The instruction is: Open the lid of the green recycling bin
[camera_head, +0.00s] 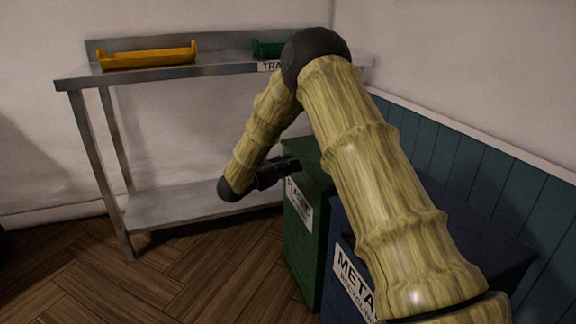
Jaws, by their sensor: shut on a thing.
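The green recycling bin (299,229) stands on the floor right of the metal table, with a white label (299,203) on its front that is partly covered. Its lid (307,151) looks down or nearly so; my arm hides much of its right side. My gripper (289,164) is at the lid's front edge, above the label, and is shut on the lid there. The fingertips are small and dark, so the exact contact is hard to see.
A dark blue bin (343,266) labelled METAL stands nearer, right of the green one, partly behind my arm. The metal table (215,71) holds a yellow tray (148,58) and a green tray (266,48). Blue panelling (470,178) lines the right wall. Wooden floor (190,280) is clear in front.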

